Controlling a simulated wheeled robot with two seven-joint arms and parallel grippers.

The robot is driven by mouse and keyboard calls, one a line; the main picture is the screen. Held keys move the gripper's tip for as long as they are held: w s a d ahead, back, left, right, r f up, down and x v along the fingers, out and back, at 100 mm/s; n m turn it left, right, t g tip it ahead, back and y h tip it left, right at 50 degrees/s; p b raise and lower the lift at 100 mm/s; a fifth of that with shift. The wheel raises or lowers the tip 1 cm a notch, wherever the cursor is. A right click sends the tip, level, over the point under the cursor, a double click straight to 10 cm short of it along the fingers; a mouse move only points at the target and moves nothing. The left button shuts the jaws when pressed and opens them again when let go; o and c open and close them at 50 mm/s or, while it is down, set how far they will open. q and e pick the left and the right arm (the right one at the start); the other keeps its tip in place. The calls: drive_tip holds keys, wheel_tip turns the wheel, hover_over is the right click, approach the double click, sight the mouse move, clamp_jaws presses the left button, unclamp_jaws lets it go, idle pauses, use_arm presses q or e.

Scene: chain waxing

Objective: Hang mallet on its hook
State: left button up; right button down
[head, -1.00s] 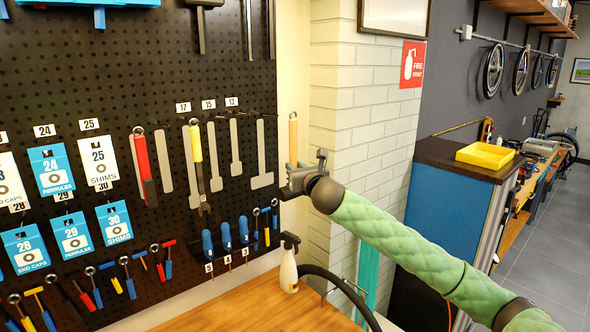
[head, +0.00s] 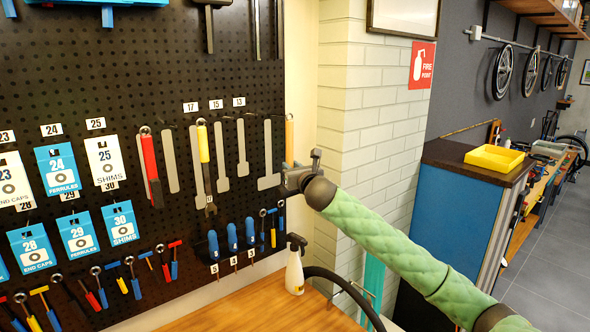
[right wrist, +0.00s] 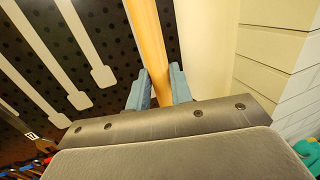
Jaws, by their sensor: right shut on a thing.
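My right gripper (head: 292,176) is shut on an upright wooden handle (head: 289,136), which I take to be the mallet's; no mallet head can be made out. In the right wrist view the handle (right wrist: 149,45) stands between the two blue-grey fingers (right wrist: 153,92) and runs out of the top of the picture. In the head view the handle is in front of the right edge of the black pegboard (head: 150,90). Several hooks stick out near the labels 17, 15 and 13, above grey tool outlines (head: 268,150). I cannot tell which hook is the mallet's. My left gripper is out of view.
A red-handled tool (head: 149,160) and a yellow-handled wrench (head: 204,145) hang left of the gripper. Blue-handled screwdrivers (head: 232,238) sit in a holder below. A spray bottle (head: 295,265) stands on the wooden bench (head: 255,312). A white brick wall (head: 365,120) is on the right.

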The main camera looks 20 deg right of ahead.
drive_tip(key=shift+w+a, duration=0.35)
drive_tip(key=shift+w, duration=0.45)
drive_tip(key=shift+w+a, duration=0.3)
drive_tip(key=shift+w, duration=0.5)
drive_tip(key=shift+w+a+f, duration=0.1)
drive_tip(key=shift+w+a, duration=0.15)
drive_tip(key=shift+w, duration=0.5)
drive_tip(key=shift+w, duration=0.1)
drive_tip(key=c, duration=1.2)
unclamp_jaws()
drive_tip(key=shift+o, duration=0.2)
drive_tip(key=shift+f, duration=0.15)
drive_tip(key=s, duration=0.9)
drive_tip(key=shift+d+f, duration=0.15)
drive_tip(key=shift+d, duration=0.2)
